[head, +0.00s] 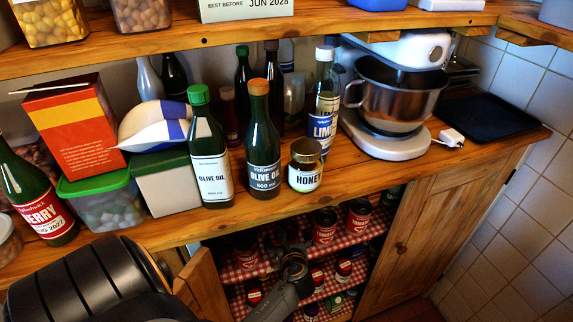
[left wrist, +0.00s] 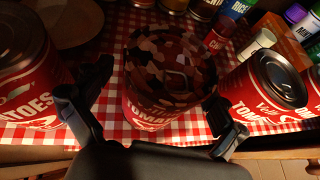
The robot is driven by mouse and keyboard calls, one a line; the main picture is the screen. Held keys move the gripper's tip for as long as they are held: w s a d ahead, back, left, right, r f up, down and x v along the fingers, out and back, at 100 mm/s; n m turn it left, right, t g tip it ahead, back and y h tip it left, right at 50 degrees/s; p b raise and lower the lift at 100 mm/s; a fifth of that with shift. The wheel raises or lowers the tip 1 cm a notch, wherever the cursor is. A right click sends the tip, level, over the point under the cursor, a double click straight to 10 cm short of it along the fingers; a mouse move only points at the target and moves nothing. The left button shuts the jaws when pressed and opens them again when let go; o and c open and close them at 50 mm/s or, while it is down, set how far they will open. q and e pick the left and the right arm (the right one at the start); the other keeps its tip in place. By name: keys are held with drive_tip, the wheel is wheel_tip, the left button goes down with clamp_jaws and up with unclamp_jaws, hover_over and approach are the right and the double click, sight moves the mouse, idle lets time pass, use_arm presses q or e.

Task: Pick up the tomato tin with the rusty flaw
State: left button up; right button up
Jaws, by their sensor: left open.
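A red-labelled tomato tin with brown, rust-like blotches over its lid and upper side (left wrist: 170,70) stands upright in the left wrist view. My left gripper (left wrist: 138,100) is open, one finger to each side of this tin's near side, with nothing held. In the head view my left gripper (head: 292,262) reaches into the open cupboard under the counter; its fingers are hard to make out there. A clean tomato tin (left wrist: 25,80) stands left of the blotched one and another clean tomato tin (left wrist: 268,88) stands to the right. My right gripper is not in view.
The tins stand on a red-checked shelf cloth (left wrist: 105,75). A bowl (left wrist: 68,20) and several jars stand behind. An open wooden door (head: 203,285) flanks the cupboard. Above, the counter holds bottles, a honey jar (head: 305,165) and a stand mixer (head: 395,100).

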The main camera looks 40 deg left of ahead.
use_arm(q)
drive_tip(key=shift+d, duration=0.1)
drive_tip(key=shift+c, duration=1.1)
drive_tip(key=c, duration=1.5)
drive_tip(key=shift+r, duration=0.1)
